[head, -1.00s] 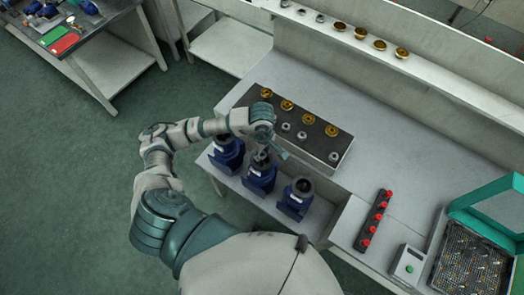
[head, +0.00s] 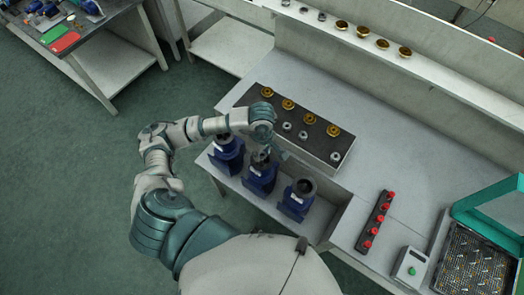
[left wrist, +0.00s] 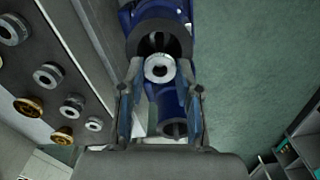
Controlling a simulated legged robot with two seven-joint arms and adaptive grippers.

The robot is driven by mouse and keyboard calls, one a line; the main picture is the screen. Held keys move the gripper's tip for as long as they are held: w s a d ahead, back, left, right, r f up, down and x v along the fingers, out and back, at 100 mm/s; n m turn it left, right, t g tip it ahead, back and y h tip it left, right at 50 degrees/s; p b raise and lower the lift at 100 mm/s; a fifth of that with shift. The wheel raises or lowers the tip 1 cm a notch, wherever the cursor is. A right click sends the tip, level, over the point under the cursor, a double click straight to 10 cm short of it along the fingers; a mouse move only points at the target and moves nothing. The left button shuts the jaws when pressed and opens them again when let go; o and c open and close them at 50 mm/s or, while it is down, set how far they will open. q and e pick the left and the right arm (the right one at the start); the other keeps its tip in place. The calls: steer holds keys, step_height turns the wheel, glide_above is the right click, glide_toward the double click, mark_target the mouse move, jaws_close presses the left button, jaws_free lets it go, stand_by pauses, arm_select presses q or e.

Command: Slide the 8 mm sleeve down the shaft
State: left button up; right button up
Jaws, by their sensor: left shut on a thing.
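My left gripper (left wrist: 160,72) points down over the middle blue pump (head: 260,178), which also shows in the left wrist view (left wrist: 180,98). Its fingers are shut on a silver ring-shaped sleeve (left wrist: 159,68). The sleeve lies in front of the pump's dark round opening (left wrist: 160,38) in the left wrist view. I cannot tell whether it touches the pump or is around the shaft. The shaft is not clearly visible. In the head view the gripper (head: 277,152) partly covers the pump top, and the sleeve is hidden. My right gripper is not in view.
Blue pumps stand on either side, left (head: 227,155) and right (head: 298,199). A dark-topped block (head: 268,114) behind holds gold and silver rings. A strip with red knobs (head: 374,219), a grey box (head: 409,266) and a teal-lidded tray (head: 478,262) are at right.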

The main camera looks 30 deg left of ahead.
arm_select(q)
steer(key=shift+f+b, duration=0.7)
steer(key=shift+b, duration=0.05)
stand_by(0.9)
steer(key=o, duration=1.2)
steer(key=shift+c, duration=0.2)
step_height(320, 180, up, 12)
steer(key=shift+a, duration=0.1)
